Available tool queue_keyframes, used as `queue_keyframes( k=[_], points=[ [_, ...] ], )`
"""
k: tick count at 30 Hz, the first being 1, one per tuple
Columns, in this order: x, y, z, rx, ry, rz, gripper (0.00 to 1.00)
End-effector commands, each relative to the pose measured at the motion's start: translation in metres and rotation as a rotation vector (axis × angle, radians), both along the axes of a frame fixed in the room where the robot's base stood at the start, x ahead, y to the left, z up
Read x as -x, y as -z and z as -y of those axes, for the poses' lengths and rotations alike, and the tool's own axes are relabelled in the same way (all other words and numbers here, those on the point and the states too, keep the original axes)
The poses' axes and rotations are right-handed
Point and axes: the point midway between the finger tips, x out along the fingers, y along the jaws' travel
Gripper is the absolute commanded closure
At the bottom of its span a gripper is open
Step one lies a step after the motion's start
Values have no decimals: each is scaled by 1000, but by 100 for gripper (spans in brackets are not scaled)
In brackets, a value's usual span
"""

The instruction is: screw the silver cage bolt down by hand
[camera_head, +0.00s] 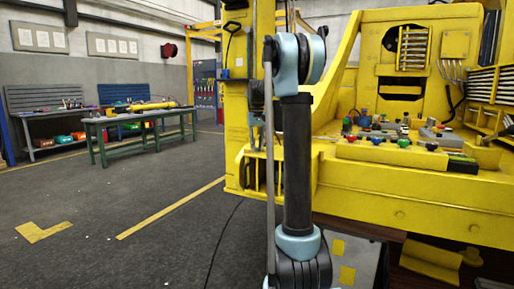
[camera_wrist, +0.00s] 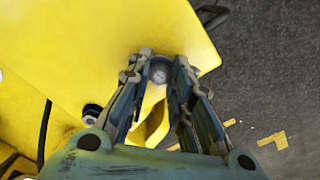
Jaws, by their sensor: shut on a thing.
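In the wrist view, the silver cage bolt (camera_wrist: 158,76) shows as a round grey head between the fingertips of my gripper (camera_wrist: 160,66). My gripper is shut on it, with one finger on each side. The fingers hide the bolt's sides, and its thread cannot be seen. The bolt is at the edge of a flat yellow metal part (camera_wrist: 110,45). In the head view, my arm stands in front of the yellow machine (camera_head: 400,195), and neither the gripper nor the bolt can be made out.
A dark round fitting with a pale top (camera_wrist: 92,112) sits left of my gripper in the wrist view. In the head view, tools and coloured knobs lie on the machine's yellow deck (camera_head: 350,172). A green workbench (camera_head: 140,117) stands further back left. The floor (camera_head: 110,205) between is clear.

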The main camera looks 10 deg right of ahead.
Motion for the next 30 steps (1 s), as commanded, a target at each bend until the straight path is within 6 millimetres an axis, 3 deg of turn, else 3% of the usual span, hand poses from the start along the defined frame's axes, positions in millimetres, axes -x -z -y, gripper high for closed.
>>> queue_keyframes(
  k=[30],
  points=[
    [-1,-1,-1,1,965,0,100]
  ],
)
